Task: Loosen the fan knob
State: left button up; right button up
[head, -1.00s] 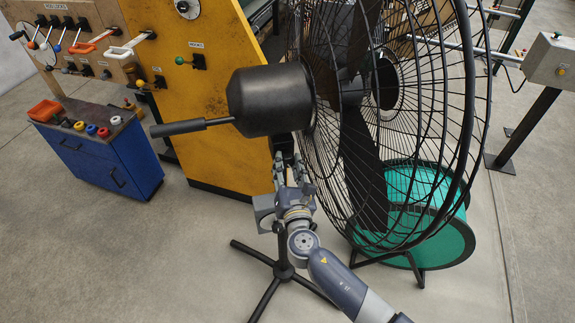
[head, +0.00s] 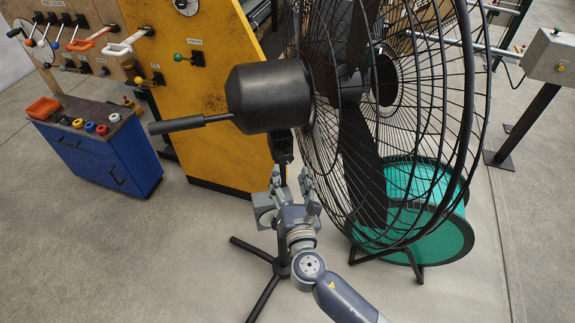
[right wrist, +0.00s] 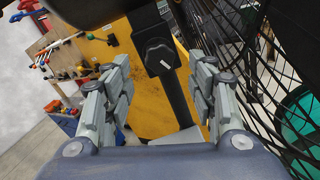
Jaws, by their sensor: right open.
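The black fan (head: 270,98) has a round motor housing with a rod handle at its left and a large wire cage (head: 440,130) at its right. The fan knob (right wrist: 159,57) is a dark knob with a white mark, on the black upright under the housing. It shows in the right wrist view, between and beyond the fingers. In the head view the knob itself is hard to make out. My right gripper (head: 291,180) is open and empty, just below the housing and in front of the stand. It also shows in the right wrist view (right wrist: 160,90), apart from the knob.
A yellow machine panel (head: 200,90) stands behind. A blue cabinet (head: 110,160) with colored caps is at the left. The fan's tripod legs (head: 265,295) spread on the floor. The floor at lower left is clear.

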jog(key=s+d, duration=0.1)
jog(key=s, duration=0.5)
jog(key=shift+s, duration=0.2)
jog(key=s+d+f+m+g+h+b, duration=0.1)
jog(key=s+d+f+m+g, duration=0.25)
jog(key=f, duration=0.95)
jog(key=s+d+f+m+g+h+b, duration=0.1)
jog(key=s+d+f+m+g, duration=0.3)
jog(key=f, duration=0.8)
jog(key=s+d+f+m+g+h+b, duration=0.1)
jog(key=s+d+f+m+g+b, duration=0.3)
jog(key=f, duration=0.9)
jog(key=s+d+f+m+g, duration=0.1)
jog(key=s+d+f+m, duration=0.2)
jog(key=s+f+m, duration=0.3)
jog(key=s+d+f+m+g, duration=0.2)
jog(key=s+d+f+m, duration=0.2)
jog(key=s, duration=0.9)
jog(key=s+d+f+m+g, duration=0.2)
jog(key=s+d+f+m, duration=0.1)
jog(key=s+f+m, duration=0.6)
jog(key=shift+s+d+f+m, duration=0.15)
jog(key=shift+s+f+m, duration=0.05)
jog(key=shift+s+m, duration=0.55)
